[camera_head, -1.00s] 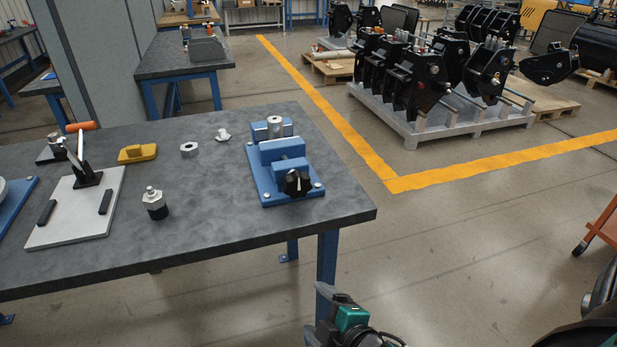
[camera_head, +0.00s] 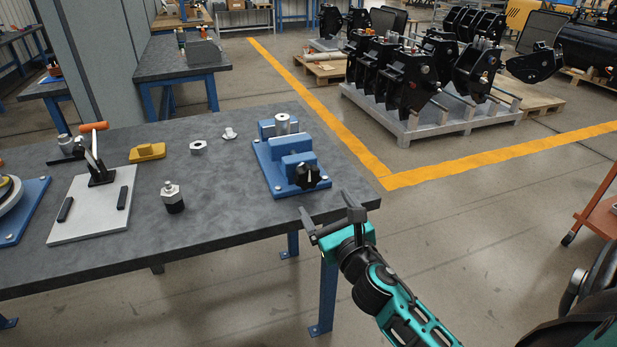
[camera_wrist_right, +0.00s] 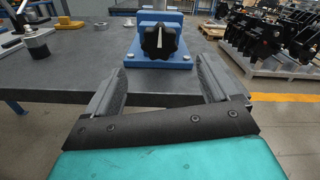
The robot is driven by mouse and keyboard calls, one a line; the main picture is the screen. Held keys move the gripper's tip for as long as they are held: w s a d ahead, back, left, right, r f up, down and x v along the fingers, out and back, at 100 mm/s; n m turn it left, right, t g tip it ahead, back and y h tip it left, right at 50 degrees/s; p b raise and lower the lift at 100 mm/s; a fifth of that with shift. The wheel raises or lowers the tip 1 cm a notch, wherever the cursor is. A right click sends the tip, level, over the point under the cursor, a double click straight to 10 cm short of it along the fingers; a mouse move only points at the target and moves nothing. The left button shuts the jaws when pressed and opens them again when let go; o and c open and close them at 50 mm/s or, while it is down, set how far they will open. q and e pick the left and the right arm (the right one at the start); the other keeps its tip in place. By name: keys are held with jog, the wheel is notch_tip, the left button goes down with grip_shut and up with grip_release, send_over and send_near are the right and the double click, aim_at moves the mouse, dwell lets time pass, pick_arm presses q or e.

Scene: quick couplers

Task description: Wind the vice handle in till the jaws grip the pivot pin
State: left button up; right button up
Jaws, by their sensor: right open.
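The blue vice (camera_head: 291,160) is fixed on a blue base plate near the right end of the dark table. Its black knob handle (camera_head: 307,176) with a white mark faces the table's front edge; it also shows in the right wrist view (camera_wrist_right: 160,41). The silver pivot pin (camera_head: 282,124) stands upright at the back jaw; whether the jaws touch it is hard to tell. My right gripper (camera_head: 329,220) is open and empty, just off the table's front right corner, short of the knob. In the right wrist view its fingers (camera_wrist_right: 160,88) are spread below the knob. My left gripper is not in view.
On the table (camera_head: 225,215) stand a toggle clamp on a pale plate (camera_head: 90,222), a black-and-silver fitting (camera_head: 173,196), a yellow block (camera_head: 147,152) and a metal nut (camera_head: 198,147). Open floor lies right of the table.

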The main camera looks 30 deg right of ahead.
aim_at(309, 181)
jog(key=x, duration=1)
jog(key=shift+a, duration=0.1)
jog(key=shift+w, duration=0.55)
jog(key=shift+c, duration=0.3)
jog(key=c, duration=1)
jog(key=shift+m, duration=0.3)
